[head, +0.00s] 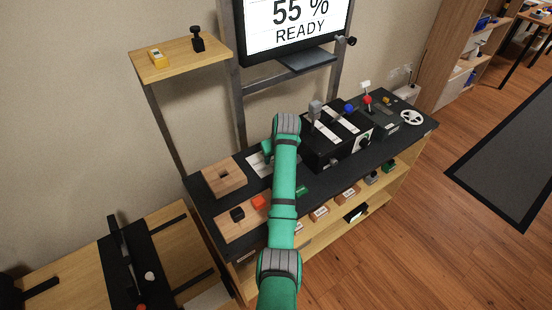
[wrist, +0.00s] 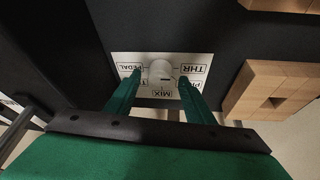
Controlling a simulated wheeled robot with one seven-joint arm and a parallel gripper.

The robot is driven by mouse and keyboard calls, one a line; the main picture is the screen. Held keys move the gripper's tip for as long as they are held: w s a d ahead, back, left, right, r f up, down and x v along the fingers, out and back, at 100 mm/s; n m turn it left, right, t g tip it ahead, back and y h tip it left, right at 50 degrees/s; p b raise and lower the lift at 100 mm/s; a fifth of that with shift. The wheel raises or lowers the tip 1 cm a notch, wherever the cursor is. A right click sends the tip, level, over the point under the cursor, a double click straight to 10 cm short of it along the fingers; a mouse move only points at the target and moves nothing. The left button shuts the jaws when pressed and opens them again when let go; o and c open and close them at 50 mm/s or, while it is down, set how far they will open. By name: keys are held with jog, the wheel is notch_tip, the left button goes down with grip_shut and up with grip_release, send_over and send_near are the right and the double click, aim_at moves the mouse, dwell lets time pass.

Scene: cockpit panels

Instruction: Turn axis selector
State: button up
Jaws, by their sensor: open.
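The axis selector is a pale round knob (wrist: 160,70) on a white label plate (wrist: 120,60), seen in the wrist view. Legible labels include PEDAL, THR and MIX; others are partly covered by my fingers. My gripper (wrist: 159,80) is open, with one green finger on each side of the knob. I cannot tell whether the fingers touch it. In the head view the plate (head: 257,165) shows beside my gripper (head: 266,150), and my arm hides the knob.
A wooden block with a hole (head: 224,178) stands left of the plate. A black lever console (head: 325,150) stands close on the right. A wooden board with dark and red blocks (head: 243,222) lies at the front. A monitor (head: 295,25) reads 55 % READY.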

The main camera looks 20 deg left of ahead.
jog(key=v, duration=0.9)
jog(key=shift+r, duration=0.2)
